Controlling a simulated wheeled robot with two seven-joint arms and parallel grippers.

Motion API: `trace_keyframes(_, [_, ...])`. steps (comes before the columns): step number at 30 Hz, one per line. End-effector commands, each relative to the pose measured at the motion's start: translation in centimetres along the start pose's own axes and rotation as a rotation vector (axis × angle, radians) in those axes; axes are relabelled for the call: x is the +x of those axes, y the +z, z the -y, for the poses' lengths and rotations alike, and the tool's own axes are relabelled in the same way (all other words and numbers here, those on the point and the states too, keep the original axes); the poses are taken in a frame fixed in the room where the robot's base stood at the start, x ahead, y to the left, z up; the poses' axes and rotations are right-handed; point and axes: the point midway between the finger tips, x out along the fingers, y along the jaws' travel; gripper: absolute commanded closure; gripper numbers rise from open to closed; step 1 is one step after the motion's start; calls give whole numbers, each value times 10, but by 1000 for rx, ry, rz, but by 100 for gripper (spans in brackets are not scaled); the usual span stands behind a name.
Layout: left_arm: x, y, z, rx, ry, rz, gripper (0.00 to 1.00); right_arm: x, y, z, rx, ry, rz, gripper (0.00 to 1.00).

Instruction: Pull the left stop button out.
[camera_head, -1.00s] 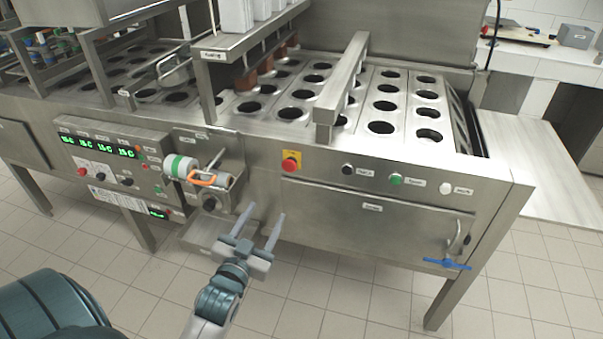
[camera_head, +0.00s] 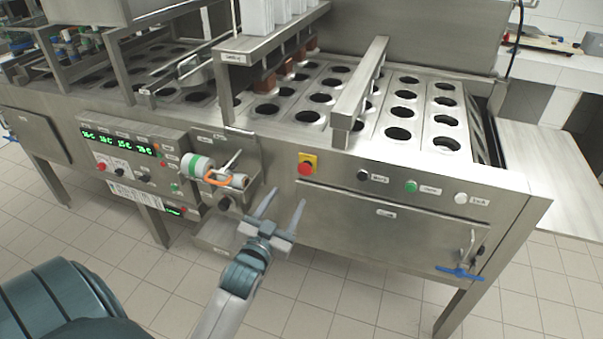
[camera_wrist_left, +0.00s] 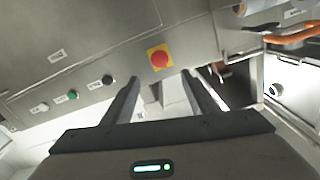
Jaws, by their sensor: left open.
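A red stop button (camera_head: 306,168) on a yellow plate sits on the machine's front face, near the middle. It also shows in the left wrist view (camera_wrist_left: 160,59), just beyond the fingertips. My left gripper (camera_head: 288,196) is open and empty, its two fingers pointing up toward the machine front. In the head view its tips are below and slightly left of the red button. In the wrist view the fingers (camera_wrist_left: 161,78) lie either side of the button's line, apart from it. A smaller red knob (camera_head: 101,167) is on the display panel at left. My right gripper is not in view.
A black button (camera_head: 363,175), a green button (camera_head: 411,186) and a white button (camera_head: 460,198) line up right of the stop button. A roll with an orange handle (camera_head: 217,179) juts out left of my gripper. A blue handle (camera_head: 459,273) hangs at lower right.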

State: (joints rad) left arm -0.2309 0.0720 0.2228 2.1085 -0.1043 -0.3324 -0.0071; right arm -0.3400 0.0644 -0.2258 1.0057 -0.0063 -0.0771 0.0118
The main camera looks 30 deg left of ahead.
Motion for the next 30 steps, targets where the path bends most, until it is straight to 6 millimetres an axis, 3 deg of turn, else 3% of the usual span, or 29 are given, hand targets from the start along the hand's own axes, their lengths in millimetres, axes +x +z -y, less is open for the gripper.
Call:
trace_keyframes(12, [77, -2, 0, 0, 0, 0, 47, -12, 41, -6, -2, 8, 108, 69])
trace_keyframes(18, [105, -1, 0, 0, 0, 1, 47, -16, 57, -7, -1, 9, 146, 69])
trace_keyframes(24, [119, -1, 0, 0, 0, 0, 47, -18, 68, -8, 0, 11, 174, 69])
trace_keyframes(30, [122, 0, 0, 0, 0, 0, 47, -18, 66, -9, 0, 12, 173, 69])
